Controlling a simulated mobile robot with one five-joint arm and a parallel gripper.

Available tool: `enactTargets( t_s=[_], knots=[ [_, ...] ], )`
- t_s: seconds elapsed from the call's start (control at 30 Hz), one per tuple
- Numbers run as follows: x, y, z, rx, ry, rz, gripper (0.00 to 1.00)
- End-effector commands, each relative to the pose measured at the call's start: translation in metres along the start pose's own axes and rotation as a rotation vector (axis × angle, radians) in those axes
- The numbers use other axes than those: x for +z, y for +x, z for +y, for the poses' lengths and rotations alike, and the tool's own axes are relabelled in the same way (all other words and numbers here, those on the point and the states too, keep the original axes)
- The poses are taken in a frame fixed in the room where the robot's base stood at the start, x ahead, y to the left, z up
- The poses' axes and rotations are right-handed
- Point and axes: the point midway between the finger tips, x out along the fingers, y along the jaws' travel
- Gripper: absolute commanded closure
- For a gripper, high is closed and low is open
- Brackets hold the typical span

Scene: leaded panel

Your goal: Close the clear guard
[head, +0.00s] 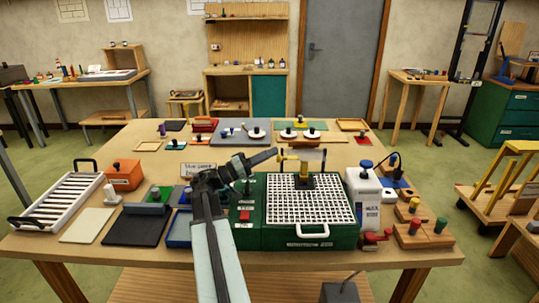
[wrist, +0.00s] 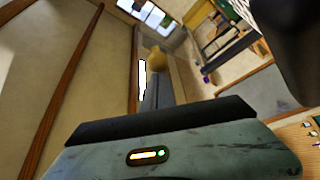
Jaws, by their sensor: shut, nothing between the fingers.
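The clear guard (head: 312,157) stands upright, raised, at the back of the green grinder-like machine (head: 310,236) in the head view. It is a see-through pane with a thin dark frame. A yellow part (head: 289,157) is at its left edge. My gripper (head: 277,153) is shut and empty, just left of this yellow part; whether they touch I cannot tell. The machine's white grid top (head: 310,208) is uncovered, with a dark and brass block (head: 305,181) at its back. In the wrist view, a blurred yellow shape (wrist: 157,59) may be the same yellow part.
A white bottle-like container (head: 363,200) with a blue top stands close at the machine's right. A red switch (head: 244,215) is on the machine's left part. A dark mat (head: 135,227) and a white rack (head: 66,201) lie at left.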

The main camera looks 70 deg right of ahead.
Motion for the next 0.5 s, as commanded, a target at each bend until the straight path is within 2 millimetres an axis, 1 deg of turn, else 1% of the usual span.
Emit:
enactTargets(
  t_s=[0.17, 0.23, 0.33, 0.43, 0.47, 0.5],
  knots=[
    [-0.001, 0.000, 0.000, -0.001, 0.000, 0.001, 1.00],
    [-0.006, 0.002, 0.002, -0.001, 0.000, 0.001, 1.00],
    [-0.023, 0.007, 0.007, -0.002, 0.001, 0.003, 1.00],
    [-0.049, 0.017, 0.014, -0.004, 0.002, 0.006, 1.00],
    [-0.039, 0.001, 0.004, -0.006, 0.003, 0.008, 1.00],
    [-0.035, -0.013, 0.001, -0.007, 0.004, 0.009, 1.00]
  ],
)
